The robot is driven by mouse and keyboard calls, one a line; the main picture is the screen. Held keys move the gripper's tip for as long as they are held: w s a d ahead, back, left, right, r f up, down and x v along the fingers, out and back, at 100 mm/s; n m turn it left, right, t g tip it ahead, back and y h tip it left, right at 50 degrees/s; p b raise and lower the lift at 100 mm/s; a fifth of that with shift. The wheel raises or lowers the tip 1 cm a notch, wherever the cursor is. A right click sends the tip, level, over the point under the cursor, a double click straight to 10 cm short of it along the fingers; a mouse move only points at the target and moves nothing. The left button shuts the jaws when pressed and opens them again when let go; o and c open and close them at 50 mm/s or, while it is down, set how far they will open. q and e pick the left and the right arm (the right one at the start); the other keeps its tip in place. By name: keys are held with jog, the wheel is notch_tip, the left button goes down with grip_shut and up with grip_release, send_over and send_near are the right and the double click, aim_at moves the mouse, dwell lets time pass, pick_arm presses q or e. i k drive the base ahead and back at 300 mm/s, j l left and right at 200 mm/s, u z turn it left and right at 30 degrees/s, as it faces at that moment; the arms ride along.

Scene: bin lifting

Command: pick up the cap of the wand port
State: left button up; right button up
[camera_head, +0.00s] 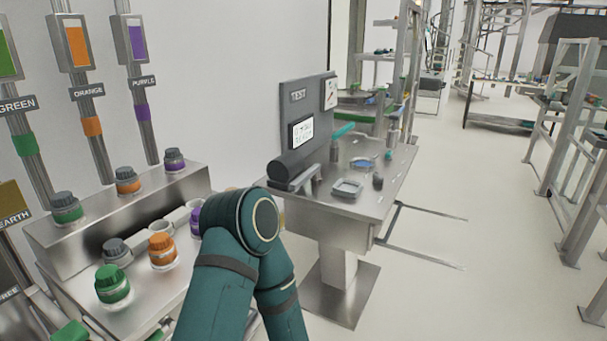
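A grey test stand with a panel marked TEST (298,118) stands on a metal table (388,195). A teal wand-like bar (343,130) sticks out at the panel's right side. A small dark cylinder (378,181) stands near the table's right part, beside a square grey tray (347,188). I cannot tell which small piece is the cap of the wand port. Neither gripper shows.
A blue dish (362,163) lies on the test table. Floor (480,200) is open to the right, before metal frames (570,150).

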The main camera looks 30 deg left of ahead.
aim_at(114, 249)
jog(key=i+l+u, duration=0.1)
jog(key=i+u, duration=0.4)
jog(key=i+l+u, duration=0.3)
jog(key=i+u, duration=0.3)
jog(key=u, duration=0.4)
jog(key=i+l+u, duration=0.1)
jog(key=u, duration=0.4)
jog(key=l+u, duration=0.2)
jog(key=u, duration=0.25)
jog(key=i+l+u, duration=0.1)
jog(key=u, duration=0.4)
jog(key=l+u, duration=0.25)
jog(key=u, duration=0.25)
jog(key=l+u, duration=0.2)
jog(key=u, duration=0.3)
